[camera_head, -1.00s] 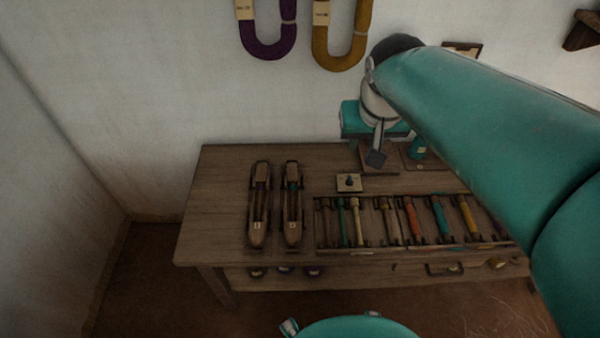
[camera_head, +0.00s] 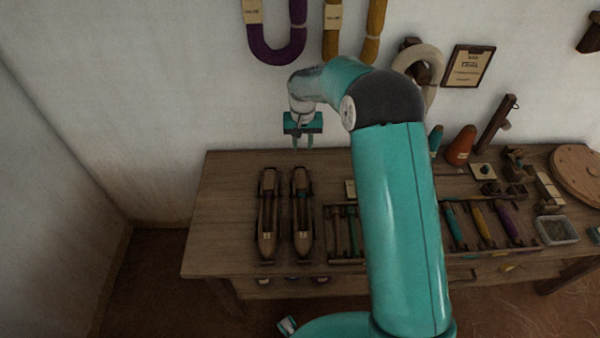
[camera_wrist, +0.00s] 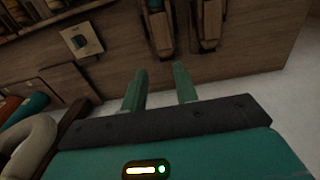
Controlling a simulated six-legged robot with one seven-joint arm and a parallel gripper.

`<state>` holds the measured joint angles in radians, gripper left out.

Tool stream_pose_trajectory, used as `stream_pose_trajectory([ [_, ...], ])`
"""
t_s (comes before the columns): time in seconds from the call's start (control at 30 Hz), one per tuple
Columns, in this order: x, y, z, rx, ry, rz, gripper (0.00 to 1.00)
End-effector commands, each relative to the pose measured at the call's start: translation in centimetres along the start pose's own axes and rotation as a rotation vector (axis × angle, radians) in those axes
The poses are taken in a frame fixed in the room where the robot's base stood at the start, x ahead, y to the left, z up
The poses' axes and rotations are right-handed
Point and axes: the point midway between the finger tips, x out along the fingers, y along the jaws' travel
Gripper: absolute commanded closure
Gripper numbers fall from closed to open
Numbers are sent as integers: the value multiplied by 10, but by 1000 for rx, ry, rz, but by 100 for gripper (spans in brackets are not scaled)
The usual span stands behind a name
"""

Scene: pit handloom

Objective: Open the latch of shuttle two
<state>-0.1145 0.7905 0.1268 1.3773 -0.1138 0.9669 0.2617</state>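Two wooden boat-shaped shuttles, the left shuttle (camera_head: 267,215) and the right shuttle (camera_head: 302,215), lie side by side in holders on the left part of the bench. Each has a small pale label, too small to read surely. The right one shows green thread. In the wrist view, turned about, the green-threaded shuttle (camera_wrist: 160,32) is on the left and the other shuttle (camera_wrist: 209,28) on the right. The latches cannot be made out. My gripper (camera_head: 303,143) is above the bench's back edge, behind the right shuttle. Its two fingers (camera_wrist: 160,87) are apart with nothing between them.
A rack of coloured bobbins (camera_head: 480,225) sits right of the shuttles, partly hidden by my arm. An orange cone (camera_head: 460,145), a metal tray (camera_head: 556,230) and a round wooden disc (camera_head: 580,172) stand further right. Yarn hanks (camera_head: 277,40) hang on the wall. The bench's left end (camera_head: 220,215) is bare.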

Motion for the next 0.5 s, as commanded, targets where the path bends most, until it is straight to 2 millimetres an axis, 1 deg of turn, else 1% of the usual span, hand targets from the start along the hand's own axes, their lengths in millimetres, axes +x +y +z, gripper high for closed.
stream_pose_trajectory([
  [0.03, 10, -3, -3, 0, -8, 0, 71],
  [0.27, 31, -7, -6, 2, -17, 0, 71],
  [0.37, 47, -7, -6, 2, -18, 0, 71],
  [0.5, 74, -8, -6, 3, -17, -1, 71],
])
